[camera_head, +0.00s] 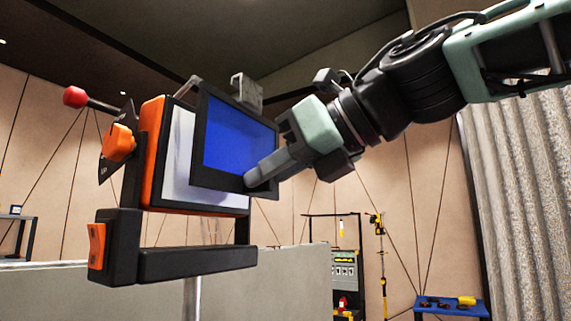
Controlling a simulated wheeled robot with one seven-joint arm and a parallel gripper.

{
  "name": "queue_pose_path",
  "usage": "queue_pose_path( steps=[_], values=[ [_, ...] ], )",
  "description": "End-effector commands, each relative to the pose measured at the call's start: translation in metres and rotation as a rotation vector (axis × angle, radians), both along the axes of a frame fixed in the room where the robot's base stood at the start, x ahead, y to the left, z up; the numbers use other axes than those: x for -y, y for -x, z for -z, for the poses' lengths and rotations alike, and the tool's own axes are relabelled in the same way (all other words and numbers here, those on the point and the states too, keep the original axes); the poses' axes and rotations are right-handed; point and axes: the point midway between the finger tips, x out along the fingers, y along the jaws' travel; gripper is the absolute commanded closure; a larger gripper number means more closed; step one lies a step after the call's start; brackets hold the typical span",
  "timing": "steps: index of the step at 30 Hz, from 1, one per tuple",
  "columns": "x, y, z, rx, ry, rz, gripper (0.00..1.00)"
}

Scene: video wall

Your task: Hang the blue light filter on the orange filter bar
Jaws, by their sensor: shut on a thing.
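The blue light filter (236,143) is a bright blue sheet in a dark square frame. It is slightly tilted and sits in front of the right part of the lamp's white face (182,160). My gripper (252,180) comes from the upper right and is shut on the filter's lower right frame. One grey finger lies across the front; the other finger is hidden. The lamp has an orange rim (153,150), but I cannot make out a separate orange filter bar. I cannot tell whether the filter touches the lamp.
The lamp's black yoke (190,262) stands on a pale pole, with a red-tipped lever (75,97) at upper left. A grey low wall (290,280) is behind. A tool rack (343,265) and a blue table (452,305) stand farther back. A grey curtain (525,190) hangs right.

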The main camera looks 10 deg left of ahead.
Motion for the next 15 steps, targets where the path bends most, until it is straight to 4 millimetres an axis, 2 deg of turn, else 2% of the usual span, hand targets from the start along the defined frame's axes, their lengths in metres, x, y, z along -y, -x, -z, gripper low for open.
queue_pose_path(
  steps=[10, 15],
  values=[
    [-0.024, -0.010, -0.001, -0.001, 0.001, -0.001, 1.00],
    [-0.024, -0.010, 0.010, 0.000, 0.000, 0.001, 1.00]
  ],
)
